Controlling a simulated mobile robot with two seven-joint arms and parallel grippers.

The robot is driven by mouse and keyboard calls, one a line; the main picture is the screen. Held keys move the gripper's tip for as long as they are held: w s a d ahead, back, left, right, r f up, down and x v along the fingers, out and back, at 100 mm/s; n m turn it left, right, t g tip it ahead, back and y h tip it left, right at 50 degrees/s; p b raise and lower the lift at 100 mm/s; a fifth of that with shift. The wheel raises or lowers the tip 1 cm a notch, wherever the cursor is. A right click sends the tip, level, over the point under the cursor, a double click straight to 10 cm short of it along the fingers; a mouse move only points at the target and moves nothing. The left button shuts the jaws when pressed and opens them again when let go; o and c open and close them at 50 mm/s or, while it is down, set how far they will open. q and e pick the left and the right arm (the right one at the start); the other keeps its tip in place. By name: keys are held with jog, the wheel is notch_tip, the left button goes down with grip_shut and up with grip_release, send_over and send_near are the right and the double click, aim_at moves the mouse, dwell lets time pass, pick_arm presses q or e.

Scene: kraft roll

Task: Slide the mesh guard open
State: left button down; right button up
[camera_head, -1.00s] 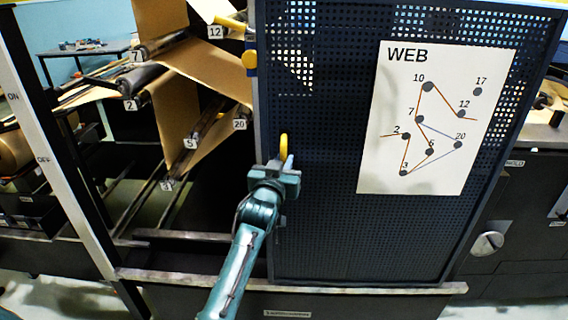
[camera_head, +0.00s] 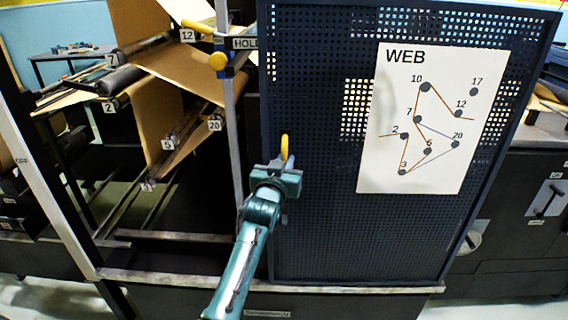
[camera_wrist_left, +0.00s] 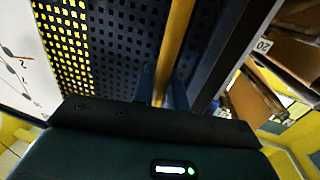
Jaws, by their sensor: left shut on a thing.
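The mesh guard (camera_head: 320,215) is a dark blue perforated panel with a white WEB diagram sheet (camera_head: 430,120) on it. It stands at the right of the head view, and the machine is uncovered to its left. Its yellow handle (camera_head: 285,147) is near the guard's left edge. My left gripper (camera_head: 282,168) is shut on the handle, hiding its lower part. In the left wrist view the yellow handle (camera_wrist_left: 176,45) runs between the two dark fingers (camera_wrist_left: 160,85). My right gripper is in neither view.
Left of the guard, brown kraft web (camera_head: 135,110) runs over numbered rollers. A post with a yellow knob (camera_head: 218,61) stands just beside the guard's left edge. A pale rail (camera_head: 200,280) runs below the guard. Dark cabinets (camera_head: 525,200) stand at the right.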

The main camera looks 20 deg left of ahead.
pick_arm(q)
jog(key=c, duration=1.5)
grip_release()
notch_tip(320, 180, up, 10)
jog(key=shift+f, duration=0.1)
